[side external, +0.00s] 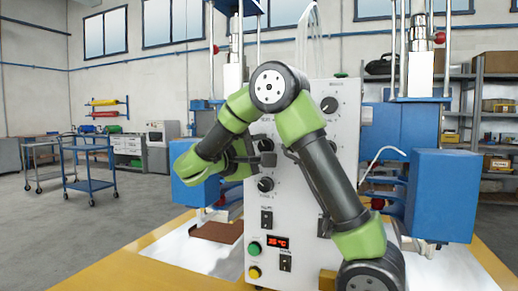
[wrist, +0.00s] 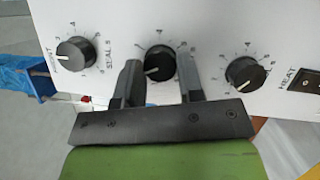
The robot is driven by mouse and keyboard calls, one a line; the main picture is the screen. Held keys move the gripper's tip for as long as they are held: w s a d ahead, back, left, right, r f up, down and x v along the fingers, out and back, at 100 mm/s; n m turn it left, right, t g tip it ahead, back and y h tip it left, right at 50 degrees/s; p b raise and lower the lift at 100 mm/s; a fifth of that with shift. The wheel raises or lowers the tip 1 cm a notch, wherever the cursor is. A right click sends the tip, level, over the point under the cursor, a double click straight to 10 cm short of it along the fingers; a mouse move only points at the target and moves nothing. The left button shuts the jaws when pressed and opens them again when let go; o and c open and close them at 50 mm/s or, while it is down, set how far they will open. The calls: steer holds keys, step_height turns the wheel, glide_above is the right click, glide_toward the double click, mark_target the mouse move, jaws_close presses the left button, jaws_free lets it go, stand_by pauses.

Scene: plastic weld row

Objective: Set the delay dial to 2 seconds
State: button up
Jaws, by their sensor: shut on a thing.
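A black round dial (wrist: 159,66) with a white pointer line sits on the white control panel (wrist: 215,30), in the middle of a row of three dials in the wrist view. Its pointer is toward the lower left of its printed scale. My gripper (wrist: 158,60) has one finger on each side of this dial and is shut on it. No label reading "delay" is legible, and the fingers cover part of the scale. In the side view my gripper (side external: 267,159) is at the panel's left dial column, and my arm hides part of the panel.
Two other dials, left (wrist: 75,52) and right (wrist: 244,74), flank the held one closely. A switch (wrist: 305,85) marked HEAT lies at the right.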

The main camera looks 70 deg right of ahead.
stand_by(0.3)
steer(key=o, duration=0.9)
steer(key=v, duration=1)
